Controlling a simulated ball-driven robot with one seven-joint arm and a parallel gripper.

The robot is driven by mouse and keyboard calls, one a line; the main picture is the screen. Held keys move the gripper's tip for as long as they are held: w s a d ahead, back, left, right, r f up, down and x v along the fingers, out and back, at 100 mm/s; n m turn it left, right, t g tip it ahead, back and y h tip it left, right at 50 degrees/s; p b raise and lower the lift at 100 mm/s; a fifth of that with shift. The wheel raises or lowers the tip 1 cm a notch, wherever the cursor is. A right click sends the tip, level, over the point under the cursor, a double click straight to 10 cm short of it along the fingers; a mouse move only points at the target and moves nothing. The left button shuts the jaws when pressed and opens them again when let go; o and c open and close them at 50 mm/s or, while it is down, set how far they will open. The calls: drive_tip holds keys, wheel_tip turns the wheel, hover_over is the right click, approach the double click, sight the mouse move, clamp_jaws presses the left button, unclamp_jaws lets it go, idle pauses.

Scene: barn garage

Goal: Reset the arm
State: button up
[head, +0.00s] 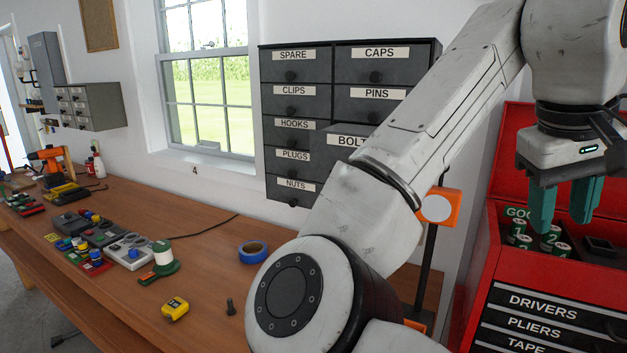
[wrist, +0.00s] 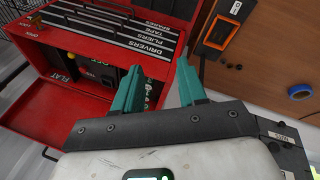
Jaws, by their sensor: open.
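My gripper (head: 563,203) is at the upper right in the head view, with two teal fingers pointing down, apart and with nothing between them. It hangs over the open top of the red tool chest (head: 487,262). In the wrist view my gripper (wrist: 160,88) shows its two fingers spread, with the red tool chest (wrist: 38,110) beyond and to the left. My arm is raised and bent, and it crosses the right half of the head view.
Labelled drawers (head: 296,103) hang on the wall. Green cylinders (head: 551,236) stand in the chest.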

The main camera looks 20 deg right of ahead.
wheel_tip(320, 180, down, 32)
drive_tip(key=d+n+t+h+b, duration=0.2)
drive_tip(key=d+t+h, duration=0.1)
drive_tip(key=s+a+f+g+y, duration=0.1)
drive_tip(key=s+a+f+y, duration=0.2)
drive_tip(key=s+a+f, duration=0.4)
drive_tip(key=s+a+f+n+g+y+b, duration=0.1)
drive_tip(key=s+a+f+y, duration=0.2)
drive_tip(key=s+a+f, duration=0.5)
drive_tip(key=s+f, duration=0.4)
drive_tip(key=f, duration=0.3)
drive_tip(key=shift+n+g+y, duration=0.3)
